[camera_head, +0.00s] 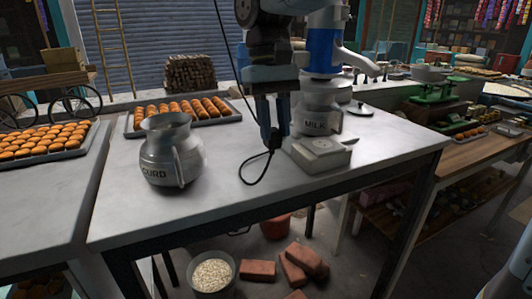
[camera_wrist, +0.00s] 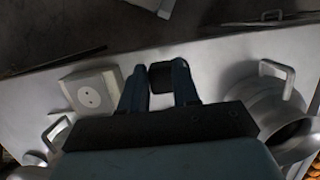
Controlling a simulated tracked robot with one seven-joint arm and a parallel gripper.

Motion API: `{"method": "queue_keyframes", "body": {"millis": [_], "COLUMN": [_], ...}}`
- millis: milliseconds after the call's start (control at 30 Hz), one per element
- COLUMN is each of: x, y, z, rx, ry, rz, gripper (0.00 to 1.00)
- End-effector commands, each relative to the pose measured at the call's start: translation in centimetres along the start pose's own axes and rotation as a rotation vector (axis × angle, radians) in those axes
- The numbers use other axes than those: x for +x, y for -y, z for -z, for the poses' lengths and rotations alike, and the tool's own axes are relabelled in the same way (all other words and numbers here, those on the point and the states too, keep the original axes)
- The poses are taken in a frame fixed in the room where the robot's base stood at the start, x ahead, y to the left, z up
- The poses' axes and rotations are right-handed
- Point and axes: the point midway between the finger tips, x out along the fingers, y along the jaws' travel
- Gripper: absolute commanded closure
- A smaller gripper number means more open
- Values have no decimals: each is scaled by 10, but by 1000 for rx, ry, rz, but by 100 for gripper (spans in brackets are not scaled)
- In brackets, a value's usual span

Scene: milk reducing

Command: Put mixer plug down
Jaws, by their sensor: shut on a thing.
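My gripper (camera_head: 272,138) is shut on the black mixer plug (camera_head: 272,146), left of the white socket box (camera_head: 320,153). A black cord runs from the plug, loops low over the tabletop and rises to the upper left. In the wrist view the plug (camera_wrist: 162,77) sits between the blue fingertips of my gripper (camera_wrist: 160,84). The socket box (camera_wrist: 93,92) stands to their left with its two-hole face showing, apart from the plug. I cannot tell whether the plug touches the table. The blue mixer (camera_head: 322,50) stands over the MILK can (camera_head: 318,122), partly behind my arm.
The CURD can (camera_head: 171,150) stands at the table's left, its handle toward the front. Trays of orange sweets (camera_head: 205,109) lie behind and on the left table. A lid (camera_head: 358,109) lies at the right. The metal tabletop (camera_head: 225,205) is clear in front, up to its edge.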

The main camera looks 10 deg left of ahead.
Motion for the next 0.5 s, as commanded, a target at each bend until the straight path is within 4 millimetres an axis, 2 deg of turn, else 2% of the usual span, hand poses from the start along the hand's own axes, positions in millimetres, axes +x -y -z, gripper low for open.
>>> {"method": "queue_keyframes", "body": {"millis": [33,200,500], "x": [8,26,38], "y": [0,0,0], "z": [8,33,49], "rx": [-1,-1,-2], "ry": [6,4,2], "rz": [-1,-1,-1], "gripper": [100,100,100]}}
